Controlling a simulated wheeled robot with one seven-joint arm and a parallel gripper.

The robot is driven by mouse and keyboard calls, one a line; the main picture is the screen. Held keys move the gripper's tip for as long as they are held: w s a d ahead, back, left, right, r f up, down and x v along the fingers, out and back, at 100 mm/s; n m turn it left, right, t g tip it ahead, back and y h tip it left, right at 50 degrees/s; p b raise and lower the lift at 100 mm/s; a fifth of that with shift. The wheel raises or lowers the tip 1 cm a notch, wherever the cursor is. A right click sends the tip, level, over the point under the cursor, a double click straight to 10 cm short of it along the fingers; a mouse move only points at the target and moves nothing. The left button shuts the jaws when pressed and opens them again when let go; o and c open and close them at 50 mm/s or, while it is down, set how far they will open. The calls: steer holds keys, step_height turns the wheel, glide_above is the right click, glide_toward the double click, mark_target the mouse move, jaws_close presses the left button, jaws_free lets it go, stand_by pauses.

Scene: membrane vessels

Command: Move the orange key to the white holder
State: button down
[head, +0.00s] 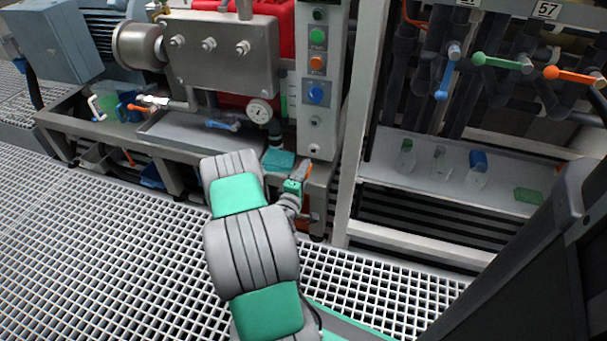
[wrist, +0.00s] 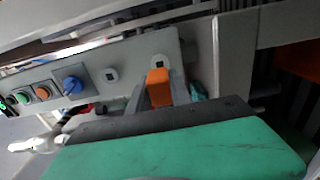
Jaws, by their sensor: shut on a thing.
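The orange key (head: 306,171) is at the lower end of the grey control panel. In the wrist view the orange key (wrist: 158,87) sits between the two grey fingers of my gripper (wrist: 157,97), which is shut on it. In the head view my gripper (head: 299,180) is just below the panel's lower end. A small white square plate with a dark centre (wrist: 160,62), likely a white holder, is right behind the key; a similar plate (wrist: 111,73) sits nearer the blue knob. I cannot tell whether the key touches the nearer plate.
The control panel (head: 330,80) has a green button (head: 317,36), an orange button (head: 316,63) and a blue knob (head: 316,95). A pale frame post (head: 352,150) stands close right of my gripper. A pressure gauge (head: 259,111) is to the left.

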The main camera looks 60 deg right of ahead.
mark_target(313, 151)
steer(key=shift+w+d+r+p, duration=0.1)
steer(key=shift+d+p, duration=0.3)
steer(key=shift+d, duration=0.35)
steer(key=shift+w+d+r+p, duration=0.1)
steer(key=shift+d+p, duration=0.3)
steer(key=shift+d, duration=0.35)
steer(key=shift+w+d+f, duration=0.1)
steer(key=shift+w+d, duration=0.05)
steer(key=shift+d, duration=0.5)
steer(key=shift+w+d+f, duration=0.1)
steer(key=shift+d, duration=0.55)
steer(key=shift+w+d, duration=0.1)
steer(key=shift+d, duration=0.45)
stand_by(0.4)
steer(key=c, duration=1.1)
jaws_free()
steer(key=shift+a, duration=0.15)
steer(key=a, duration=0.5)
steer(key=s+a, duration=0.1)
steer(key=a, duration=0.1)
steer(key=shift+s+a+p, duration=0.1)
steer(key=shift+a+p, duration=0.1)
steer(key=shift+p, duration=0.1)
